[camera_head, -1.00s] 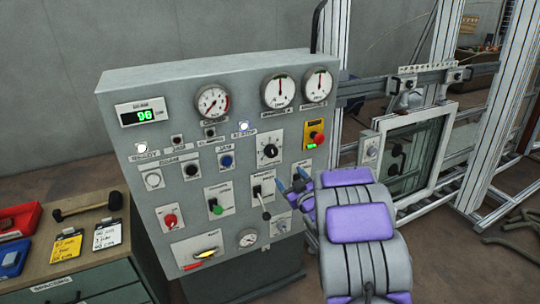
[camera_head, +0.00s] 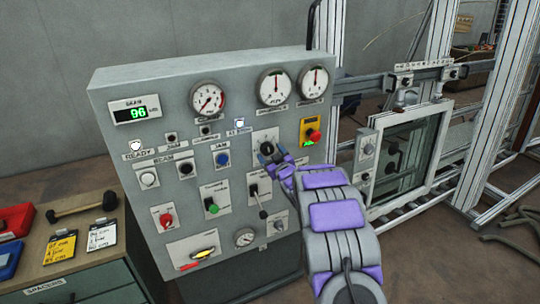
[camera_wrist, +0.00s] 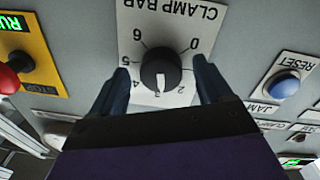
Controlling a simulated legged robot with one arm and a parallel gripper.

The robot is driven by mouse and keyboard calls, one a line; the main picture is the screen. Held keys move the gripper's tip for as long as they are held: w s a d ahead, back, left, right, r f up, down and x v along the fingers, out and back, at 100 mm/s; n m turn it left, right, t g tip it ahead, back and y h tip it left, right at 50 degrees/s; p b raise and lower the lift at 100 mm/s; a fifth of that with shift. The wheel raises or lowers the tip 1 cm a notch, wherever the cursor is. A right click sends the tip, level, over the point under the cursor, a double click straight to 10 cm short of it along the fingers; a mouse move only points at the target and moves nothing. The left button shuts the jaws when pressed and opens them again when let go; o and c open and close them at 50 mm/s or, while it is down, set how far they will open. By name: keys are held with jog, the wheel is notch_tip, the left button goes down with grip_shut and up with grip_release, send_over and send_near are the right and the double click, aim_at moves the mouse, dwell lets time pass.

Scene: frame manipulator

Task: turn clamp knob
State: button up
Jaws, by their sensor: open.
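The clamp knob (camera_wrist: 161,72) is a black round dial with a white pointer line, on a white plate (camera_wrist: 152,22) lettered CLAMP BAR with a number scale. The wrist view shows this plate upside down, with the pointer line toward the lower numbers, near 3. In the head view the knob (camera_head: 267,148) is partly hidden behind my gripper. My gripper (camera_head: 272,155) is open, its two dark fingers (camera_wrist: 160,85) on either side of the knob with a gap on each side. I cannot tell whether the fingertips reach past the knob's face.
The grey control panel (camera_head: 110,90) carries gauges, buttons and levers around the knob. A red stop button (camera_head: 314,135) on a yellow plate is to the right, a blue button (camera_head: 222,159) to the left, and a lever (camera_head: 260,203) below. A bench (camera_head: 75,270) stands at left.

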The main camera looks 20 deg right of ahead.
jog(key=shift+w, duration=0.45)
jog(key=shift+c, duration=0.4)
jog(key=c, duration=1)
jog(key=shift+o, duration=0.2)
jog(key=m+p, duration=0.1)
jog(key=p, duration=0.2)
jog(key=shift+r, duration=0.2)
jog(key=shift+m+p, duration=0.6)
jog(key=shift+f, duration=0.1)
